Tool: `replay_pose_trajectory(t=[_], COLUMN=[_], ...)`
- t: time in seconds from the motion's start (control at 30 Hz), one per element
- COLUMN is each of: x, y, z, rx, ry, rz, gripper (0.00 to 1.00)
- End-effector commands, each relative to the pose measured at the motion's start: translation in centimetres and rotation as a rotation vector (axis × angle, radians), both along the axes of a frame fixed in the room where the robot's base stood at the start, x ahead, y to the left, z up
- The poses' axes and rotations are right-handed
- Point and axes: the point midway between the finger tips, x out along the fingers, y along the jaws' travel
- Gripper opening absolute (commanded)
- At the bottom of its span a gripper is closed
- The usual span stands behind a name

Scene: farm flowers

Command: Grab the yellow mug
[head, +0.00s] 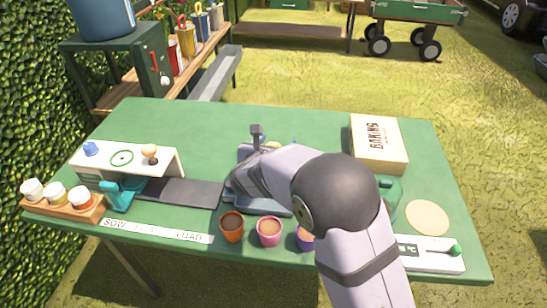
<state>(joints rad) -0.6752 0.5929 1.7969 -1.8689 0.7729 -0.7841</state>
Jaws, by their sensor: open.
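A small yellowish patch (273,144) shows just behind my arm near the table's middle. It may be part of the yellow mug, but most of it is hidden and I cannot tell. My gripper (256,131) is at the far end of my arm, over the middle of the green table (300,115). It is open, and one dark grey tip stands up, while the rest is hidden by my own arm. The yellowish patch is just right of this tip. I cannot tell whether they touch.
Orange (232,227), pink (269,232) and purple (305,238) pots line the front edge. A lettered box (378,146) stands at back right. A white panel (115,160) and a rack of jars (62,208) are left. The back left tabletop is clear.

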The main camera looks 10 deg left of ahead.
Motion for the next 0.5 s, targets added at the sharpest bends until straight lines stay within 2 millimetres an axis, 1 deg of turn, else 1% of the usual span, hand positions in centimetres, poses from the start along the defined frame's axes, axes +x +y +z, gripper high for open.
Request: replay_pose_trajectory(t=[0.03, 0.07, 0.1, 0.27, 0.3, 0.5], x=[-0.01, -0.01, -0.01, -0.03, -0.02, -0.02], y=[0.0, 0.0, 0.0, -0.01, 0.0, 0.0], z=[0.01, 0.02, 0.02, 0.02, 0.09, 0.14], rx=[0.0, 0.0, 0.0, 0.0, 0.0, 0.0], ry=[0.0, 0.0, 0.0, 0.0, -0.001, -0.002], rz=[0.0, 0.0, 0.0, 0.0, 0.0, 0.0], gripper=[0.62, 0.58, 0.48, 0.1, 0.06, 0.06])
